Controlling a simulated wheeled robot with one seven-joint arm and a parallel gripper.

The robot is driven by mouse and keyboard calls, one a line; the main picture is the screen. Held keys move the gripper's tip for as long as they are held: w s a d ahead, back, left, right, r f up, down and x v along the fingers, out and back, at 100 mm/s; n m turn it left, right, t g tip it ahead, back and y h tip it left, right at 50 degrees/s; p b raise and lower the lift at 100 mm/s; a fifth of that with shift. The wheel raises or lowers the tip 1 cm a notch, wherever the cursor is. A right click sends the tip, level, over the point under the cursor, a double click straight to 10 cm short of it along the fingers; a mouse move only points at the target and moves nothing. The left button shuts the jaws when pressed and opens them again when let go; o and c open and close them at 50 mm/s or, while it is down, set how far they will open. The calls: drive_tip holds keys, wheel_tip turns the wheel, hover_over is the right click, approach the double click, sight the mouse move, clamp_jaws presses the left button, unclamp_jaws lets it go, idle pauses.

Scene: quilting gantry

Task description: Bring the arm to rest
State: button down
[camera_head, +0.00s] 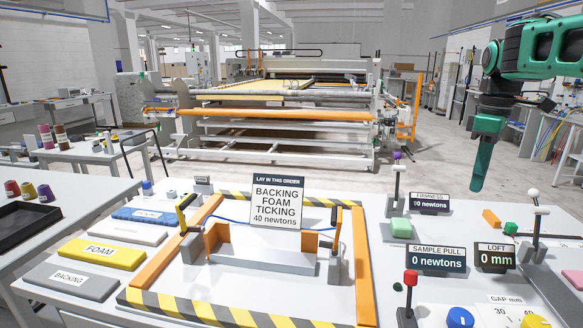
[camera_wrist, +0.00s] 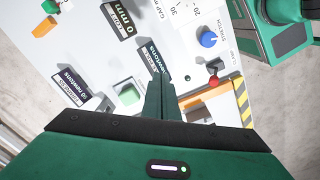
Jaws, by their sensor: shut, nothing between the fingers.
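My gripper (camera_head: 477,188) hangs at the end of my green and black arm (camera_head: 540,48) on the right of the head view. It points down, above the back right part of the white table. In the wrist view the fingers (camera_wrist: 160,82) are together, with nothing between them. The table and its displays lie beyond the fingertips there. My gripper appears apart from everything on the table.
A "LOFT 0 mm" display (camera_head: 495,257), a "SAMPLE PULL" display (camera_head: 436,259) and a red-knobbed lever (camera_head: 410,288) stand on the table. A green block (camera_head: 401,228) sits left of my gripper. An orange frame (camera_head: 362,270) fills the middle. A large quilting machine stands behind.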

drive_tip(key=s+f+m, duration=0.5)
drive_tip(key=s+f, duration=0.1)
drive_tip(key=s, duration=0.4)
drive_tip(key=s+f+m, duration=0.5)
drive_tip(key=s+f, duration=0.1)
drive_tip(key=s, duration=0.4)
drive_tip(key=s+f+m, duration=0.5)
drive_tip(key=s+f, duration=0.1)
drive_tip(key=s, duration=0.4)
drive_tip(key=shift+s+a+f, duration=0.15)
drive_tip(key=shift+a+f, duration=0.25)
drive_tip(key=shift+a, duration=0.05)
drive_tip(key=shift+w+f, duration=0.2)
drive_tip(key=shift+w, duration=0.45)
